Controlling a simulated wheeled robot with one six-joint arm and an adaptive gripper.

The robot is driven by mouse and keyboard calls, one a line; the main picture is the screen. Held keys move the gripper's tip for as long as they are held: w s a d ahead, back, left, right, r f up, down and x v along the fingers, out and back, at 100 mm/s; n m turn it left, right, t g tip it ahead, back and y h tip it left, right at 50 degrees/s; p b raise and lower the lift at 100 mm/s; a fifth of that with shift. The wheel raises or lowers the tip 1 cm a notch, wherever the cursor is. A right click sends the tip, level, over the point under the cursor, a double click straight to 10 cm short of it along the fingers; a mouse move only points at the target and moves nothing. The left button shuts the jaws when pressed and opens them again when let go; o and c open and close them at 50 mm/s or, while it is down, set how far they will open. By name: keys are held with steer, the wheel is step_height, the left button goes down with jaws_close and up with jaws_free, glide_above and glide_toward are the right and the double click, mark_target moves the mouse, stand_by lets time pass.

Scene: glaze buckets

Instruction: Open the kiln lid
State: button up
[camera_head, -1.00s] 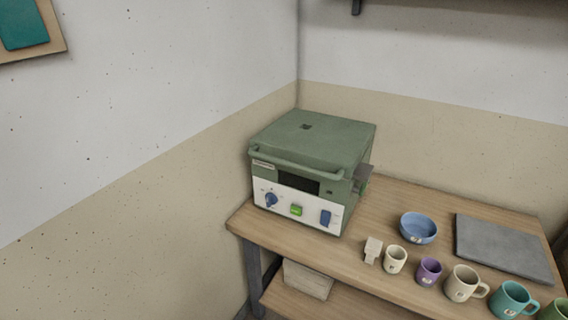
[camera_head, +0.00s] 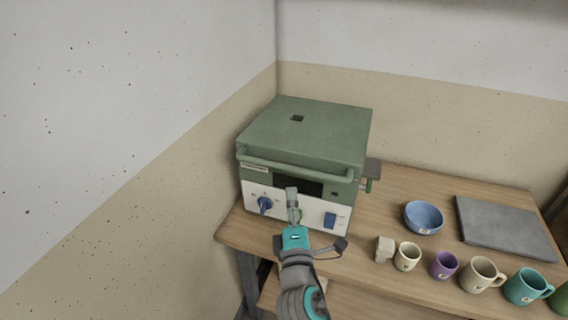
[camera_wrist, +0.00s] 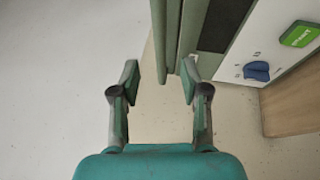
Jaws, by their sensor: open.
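The green kiln (camera_head: 305,150) stands on the wooden table in the corner, with its lid (camera_head: 320,122) shut flat. A green bar handle (camera_head: 260,167) runs along the lid's front edge, above a dark display and a white panel. My gripper (camera_head: 292,194) is in front of the kiln, near the display and just below the handle; it covers part of the panel. In the wrist view my gripper (camera_wrist: 160,78) is open and empty. There the green bar (camera_wrist: 166,40) lies between the lines of the two fingers, ahead of the tips; contact cannot be told.
The white panel has a blue knob (camera_head: 265,205), also in the wrist view (camera_wrist: 257,71), a blue switch (camera_head: 330,220) and a green START button (camera_wrist: 299,34). A blue bowl (camera_head: 424,217), several mugs and a grey slab (camera_head: 503,228) stand to the right. A wall is close on the left.

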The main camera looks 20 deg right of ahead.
mark_target(289, 171)
steer(key=x, duration=1)
steer(key=shift+w+d+r, duration=0.1)
steer(key=shift+w+r, duration=0.05)
steer(key=shift+w, duration=0.2)
jaws_close()
